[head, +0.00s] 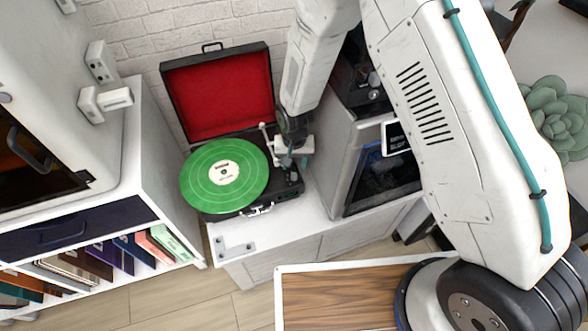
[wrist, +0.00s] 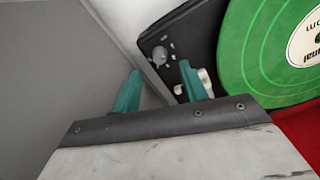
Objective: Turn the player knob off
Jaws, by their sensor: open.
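The record player (head: 235,214) is an open black case with a red-lined lid and a green record (head: 224,176) on it. My gripper (head: 293,163) is over the right side of its deck, beside the record, pointing down. In the wrist view my gripper (wrist: 160,82) is open, its two teal fingers apart with nothing between them. A round grey knob (wrist: 160,56) shows on the black deck just beyond the fingertips, apart from them. A pale metal part (wrist: 206,82) is partly hidden behind the right finger. In the head view my gripper hides much of this area, and I cannot make out the knob's setting.
The player stands on a white cabinet (head: 235,243). A grey machine with a dark front window (head: 380,182) stands close to the right. The player's raised red lid (head: 218,95) is behind. A white shelf with records (head: 165,240) is at the left.

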